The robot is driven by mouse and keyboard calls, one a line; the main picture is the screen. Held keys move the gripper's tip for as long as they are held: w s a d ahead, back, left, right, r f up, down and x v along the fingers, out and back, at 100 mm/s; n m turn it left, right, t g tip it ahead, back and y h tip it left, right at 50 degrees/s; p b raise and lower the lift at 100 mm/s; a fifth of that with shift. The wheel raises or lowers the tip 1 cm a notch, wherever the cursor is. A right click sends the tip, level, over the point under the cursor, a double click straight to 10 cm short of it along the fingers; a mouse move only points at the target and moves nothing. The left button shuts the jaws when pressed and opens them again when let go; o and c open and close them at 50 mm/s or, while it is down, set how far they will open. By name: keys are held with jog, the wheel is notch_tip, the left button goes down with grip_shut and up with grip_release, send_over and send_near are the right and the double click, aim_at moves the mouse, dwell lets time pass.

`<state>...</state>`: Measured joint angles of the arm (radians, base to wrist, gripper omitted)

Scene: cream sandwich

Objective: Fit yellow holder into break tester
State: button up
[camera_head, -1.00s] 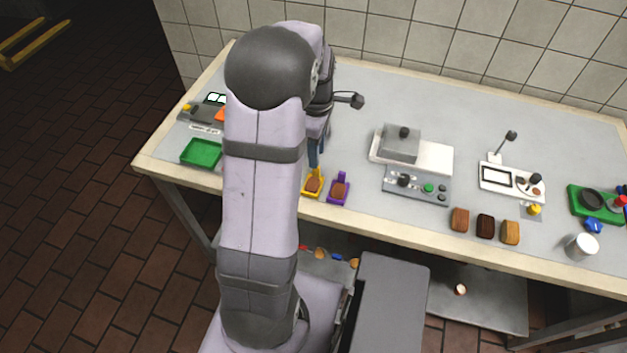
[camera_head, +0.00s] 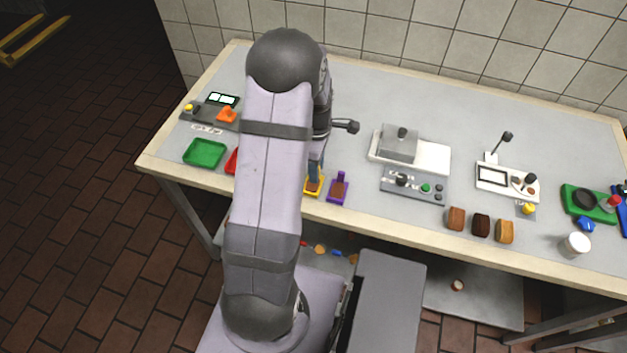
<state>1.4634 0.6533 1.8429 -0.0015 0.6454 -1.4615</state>
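The yellow holder (camera_head: 314,188) stands near the table's front edge, with brown material in it. The fingers of my gripper (camera_head: 315,173) are low over it, at its handle, which they mostly hide. I cannot tell whether they are closed on it. No device is clearly labelled as the break tester. A grey device (camera_head: 190,119) with a lit screen, an orange part and a yellow knob stands at the left. A white device (camera_head: 489,188) with a screen and a dark knob stands at the right.
A purple holder (camera_head: 339,189) stands close right of the yellow one. A green tray (camera_head: 205,153) and a partly hidden red tray (camera_head: 232,162) lie left. A grey control panel (camera_head: 412,188), several brown blocks and a white cup (camera_head: 576,244) are right. The table's back middle is clear.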

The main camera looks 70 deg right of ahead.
grip_shut()
jog(key=shift+r, duration=0.1)
notch_tip(320, 180, up, 10)
jog(key=b, duration=0.2)
jog(key=shift+b, duration=0.3)
jog(key=w+d+r+m, duration=0.1)
jog(key=w+d+m, duration=0.3)
jog(key=m, duration=0.5)
jog(key=w+d+r+m+p, duration=0.1)
jog(key=w+d+m, duration=0.3)
jog(key=d+m, duration=0.5)
jog(key=shift+d+r, duration=0.2)
jog(key=shift+r, duration=0.4)
